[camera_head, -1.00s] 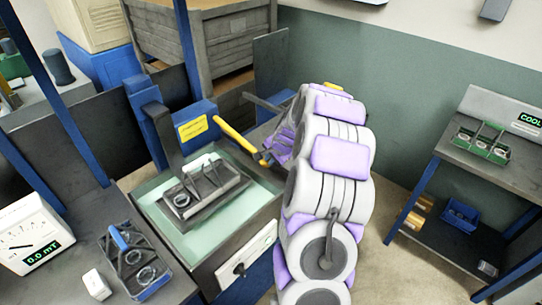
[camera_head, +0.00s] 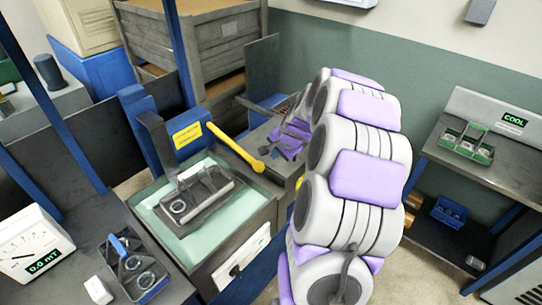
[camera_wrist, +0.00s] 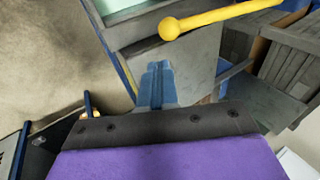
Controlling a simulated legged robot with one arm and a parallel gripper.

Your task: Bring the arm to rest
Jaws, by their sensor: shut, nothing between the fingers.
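My arm, white and purple, rises in the middle of the head view. My gripper (camera_wrist: 156,84) shows in the wrist view as two blue-grey fingers side by side with nothing between them. It is shut and empty, in the air in front of the grinder's grey side panel.
A dark tray with rings (camera_head: 200,200) lies on the grinder's pale green bed. A blue-handled tray (camera_head: 134,266) and a gauge (camera_head: 36,243) stand on the left bench. A green tray (camera_head: 467,143) sits on the right shelf by the COOL display. Floor shows between shelf and arm.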

